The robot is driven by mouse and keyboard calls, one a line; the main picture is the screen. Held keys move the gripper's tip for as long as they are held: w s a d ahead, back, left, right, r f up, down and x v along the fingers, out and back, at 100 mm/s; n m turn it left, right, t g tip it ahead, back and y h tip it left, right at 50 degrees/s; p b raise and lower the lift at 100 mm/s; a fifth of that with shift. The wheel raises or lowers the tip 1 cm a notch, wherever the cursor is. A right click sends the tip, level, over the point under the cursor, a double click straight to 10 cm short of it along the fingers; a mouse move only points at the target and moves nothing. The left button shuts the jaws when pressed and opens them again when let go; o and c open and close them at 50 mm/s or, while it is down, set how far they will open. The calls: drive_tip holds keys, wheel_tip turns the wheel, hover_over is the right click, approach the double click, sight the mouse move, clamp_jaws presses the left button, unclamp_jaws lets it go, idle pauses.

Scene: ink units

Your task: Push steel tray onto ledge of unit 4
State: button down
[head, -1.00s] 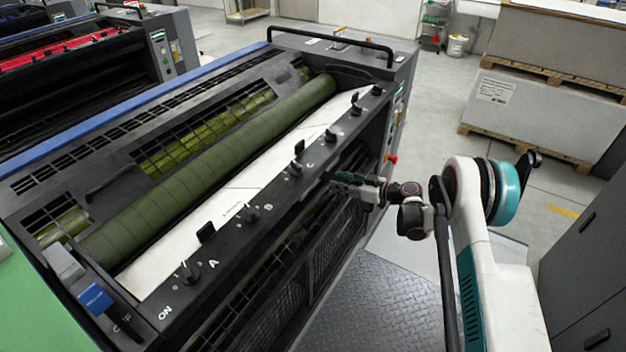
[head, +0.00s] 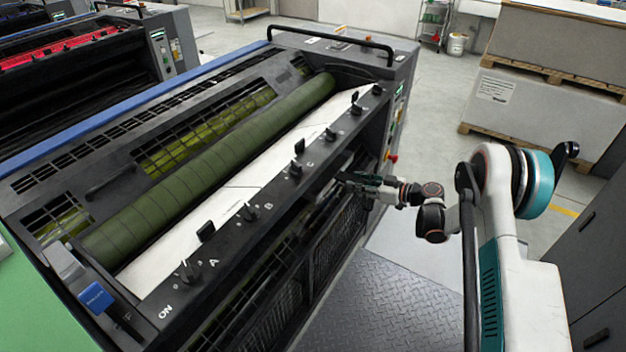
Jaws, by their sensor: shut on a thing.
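My gripper (head: 350,179) is at the front of the near ink unit (head: 215,262), just below its knob panel. Its dark fingers point left into the shadowed front opening. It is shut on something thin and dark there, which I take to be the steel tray. The tray's outline is too dark and too small to make out, and the panel hides part of that place. I cannot tell a ledge or a unit number in this view.
A green roller (head: 215,165) and a white sheet-like strip lie behind the row of black knobs (head: 250,212). A ridged floor plate (head: 385,300) lies in front of the unit. Wrapped pallet stacks (head: 545,110) stand at the right, with grey cabinets nearer.

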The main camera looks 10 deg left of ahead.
drive_tip(key=shift+v, duration=4.1)
drive_tip(key=shift+f, duration=0.1)
